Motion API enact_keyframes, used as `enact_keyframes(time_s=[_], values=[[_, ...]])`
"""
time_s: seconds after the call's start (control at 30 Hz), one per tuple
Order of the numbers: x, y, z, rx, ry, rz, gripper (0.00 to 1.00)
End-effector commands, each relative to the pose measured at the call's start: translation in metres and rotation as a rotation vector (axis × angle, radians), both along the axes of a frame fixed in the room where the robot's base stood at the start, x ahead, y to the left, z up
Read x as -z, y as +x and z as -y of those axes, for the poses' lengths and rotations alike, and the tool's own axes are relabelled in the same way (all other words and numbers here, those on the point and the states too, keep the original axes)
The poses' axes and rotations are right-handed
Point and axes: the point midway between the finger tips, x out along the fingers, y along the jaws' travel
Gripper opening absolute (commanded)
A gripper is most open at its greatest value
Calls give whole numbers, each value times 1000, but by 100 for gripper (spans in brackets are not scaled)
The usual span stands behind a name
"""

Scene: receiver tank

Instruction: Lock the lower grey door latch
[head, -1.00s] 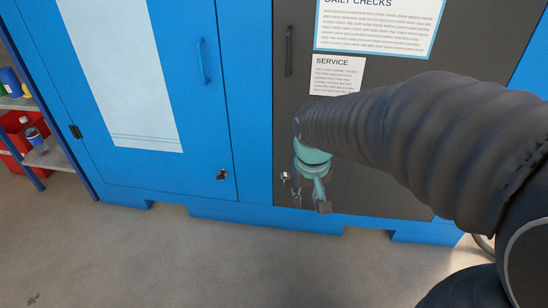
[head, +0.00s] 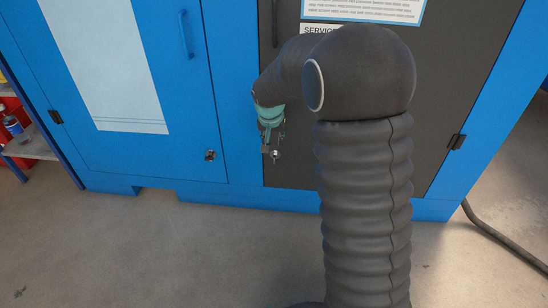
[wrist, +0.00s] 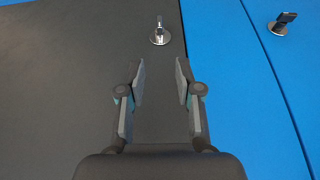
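The lower grey door latch (wrist: 159,36) is a small silver fitting with a round base and a short lever. In the wrist view it sits on the dark grey door (wrist: 60,90), beyond my fingertips and apart from them, with the lever pointing up the picture. It also shows in the head view (head: 275,156), near the lower left edge of the grey door (head: 440,110). My gripper (wrist: 160,72) is open and empty, its two fingers lined up either side of the latch in the picture. In the head view my gripper (head: 272,138) is small, just above the latch.
A similar latch (head: 210,155) is on the blue door (head: 185,120) to the left; it also shows in the wrist view (wrist: 283,22). A shelf (head: 30,148) stands at far left. A hose (head: 500,240) lies on the floor at right.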

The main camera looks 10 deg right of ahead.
Motion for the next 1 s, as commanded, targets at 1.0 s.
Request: enact_keyframes(time_s=[1.0], values=[[124, 48, 15, -2, 0, -2, 34]])
